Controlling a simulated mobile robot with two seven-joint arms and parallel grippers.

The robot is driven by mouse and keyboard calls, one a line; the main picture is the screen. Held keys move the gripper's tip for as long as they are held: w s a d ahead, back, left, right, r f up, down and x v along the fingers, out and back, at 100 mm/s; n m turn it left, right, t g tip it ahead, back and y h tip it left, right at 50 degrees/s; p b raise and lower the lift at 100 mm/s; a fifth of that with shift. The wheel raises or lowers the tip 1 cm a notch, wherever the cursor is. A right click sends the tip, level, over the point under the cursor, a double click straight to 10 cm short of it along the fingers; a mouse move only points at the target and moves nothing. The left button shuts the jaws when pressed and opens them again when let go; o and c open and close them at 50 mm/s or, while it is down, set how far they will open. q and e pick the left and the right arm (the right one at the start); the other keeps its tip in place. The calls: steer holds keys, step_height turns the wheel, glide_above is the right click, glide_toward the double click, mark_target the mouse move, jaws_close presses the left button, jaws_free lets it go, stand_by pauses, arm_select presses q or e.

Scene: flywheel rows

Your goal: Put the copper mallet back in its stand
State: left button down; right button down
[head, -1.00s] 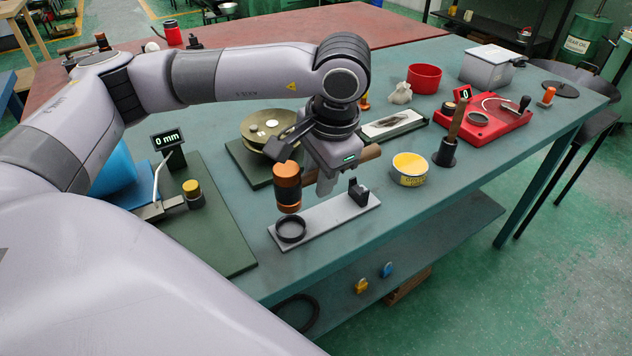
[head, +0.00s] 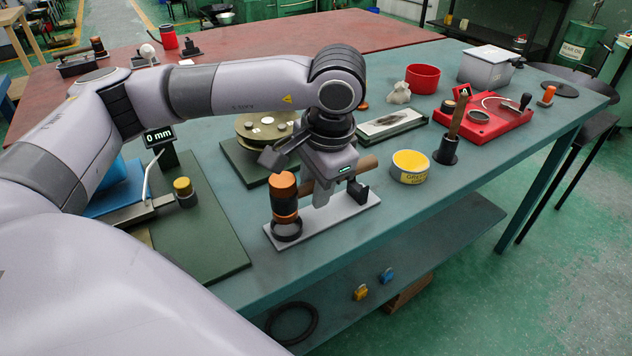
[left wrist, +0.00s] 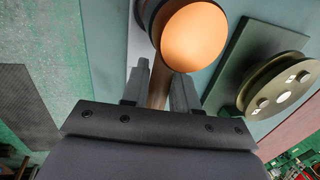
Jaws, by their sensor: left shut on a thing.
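The copper mallet has an orange head (head: 284,190) with dark bands and a brown handle (head: 367,165). My left gripper (head: 320,196) is shut on the handle, close to the head. In the left wrist view the fingers (left wrist: 160,82) straddle the handle below the large copper face (left wrist: 194,38). The stand is a pale grey plate (head: 345,213) with a black ring (head: 287,232) at its left and a black post (head: 358,190) at its right. The head is upright at the ring; whether it is seated is unclear. The handle passes over or beside the post. My right gripper is not in view.
A yellow-topped tin (head: 410,168) and a dark holder with an upright wooden handle (head: 447,150) stand right of the stand. A disc on a green base (head: 262,127) is behind my gripper. A gauge with a yellow-topped knob (head: 184,188) is at left.

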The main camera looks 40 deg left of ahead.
arm_select(q)
steer(key=shift+f, duration=0.2)
steer(key=shift+f, duration=0.1)
stand_by(0.4)
steer(key=shift+b, duration=0.35)
steer(key=shift+f, duration=0.25)
stand_by(0.6)
steer(key=shift+b+x, duration=0.95)
steer(key=shift+b, duration=0.1)
steer(key=shift+d, duration=0.25)
steer(key=c, duration=0.8)
jaws_free()
